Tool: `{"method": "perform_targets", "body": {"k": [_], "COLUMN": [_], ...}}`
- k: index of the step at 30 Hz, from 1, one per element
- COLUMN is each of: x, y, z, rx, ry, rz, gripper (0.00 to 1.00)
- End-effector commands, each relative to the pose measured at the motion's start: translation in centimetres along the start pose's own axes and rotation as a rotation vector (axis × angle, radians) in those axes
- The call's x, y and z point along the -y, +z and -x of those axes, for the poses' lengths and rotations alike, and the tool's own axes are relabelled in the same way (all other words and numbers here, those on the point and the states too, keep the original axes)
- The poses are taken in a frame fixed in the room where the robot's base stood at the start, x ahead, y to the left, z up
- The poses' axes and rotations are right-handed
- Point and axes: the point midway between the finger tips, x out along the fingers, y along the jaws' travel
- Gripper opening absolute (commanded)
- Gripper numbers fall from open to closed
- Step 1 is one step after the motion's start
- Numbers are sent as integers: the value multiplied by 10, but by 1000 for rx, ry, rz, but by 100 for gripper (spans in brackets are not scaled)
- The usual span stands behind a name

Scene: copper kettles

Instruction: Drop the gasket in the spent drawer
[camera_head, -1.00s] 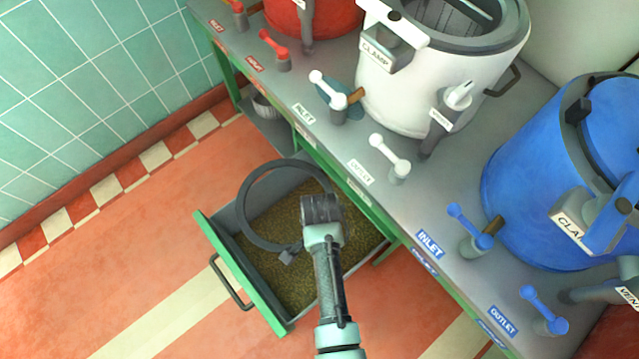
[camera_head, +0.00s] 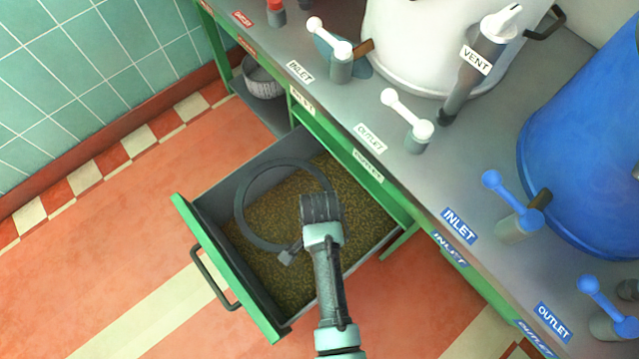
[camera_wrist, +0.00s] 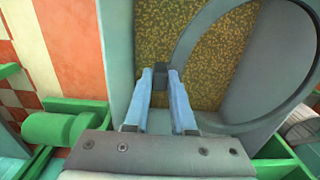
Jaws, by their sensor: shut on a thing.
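The gasket (camera_head: 240,207) is a large dark grey ring with a small block-like tab. It appears over the open drawer in the head view, and its curve (camera_wrist: 188,45) shows at the right in the wrist view. My gripper (camera_head: 322,208) is over the drawer; its fingertips are hidden there. In the wrist view my gripper (camera_wrist: 161,75) has its blue fingers closed together at the gasket's dark tab. The drawer (camera_head: 225,265) has a green front, grey walls and a speckled brown floor. I cannot tell the gasket's exact height above that floor.
The grey bench (camera_head: 330,105) with a green frame overhangs the drawer's back. It carries a white kettle (camera_head: 415,50), a blue kettle (camera_head: 585,170), and several valve handles. A bowl (camera_head: 262,78) sits on a lower shelf. The floor (camera_head: 110,250) left of the drawer is clear.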

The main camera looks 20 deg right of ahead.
Motion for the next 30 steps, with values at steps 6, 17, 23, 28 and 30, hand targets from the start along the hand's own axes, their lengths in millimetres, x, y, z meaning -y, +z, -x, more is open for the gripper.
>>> {"method": "perform_targets", "body": {"k": [6,17,23,28,30], "x": [0,0,0,0,0], "y": [0,0,0,0,0], "z": [-38,-93,-123,-149,-159], "rx": [0,0,0,0,-1], "ry": [-1,-1,-1,-1,-1], "rz": [-1,0,0,0,0], "gripper": [0,0,0,0,0]}}
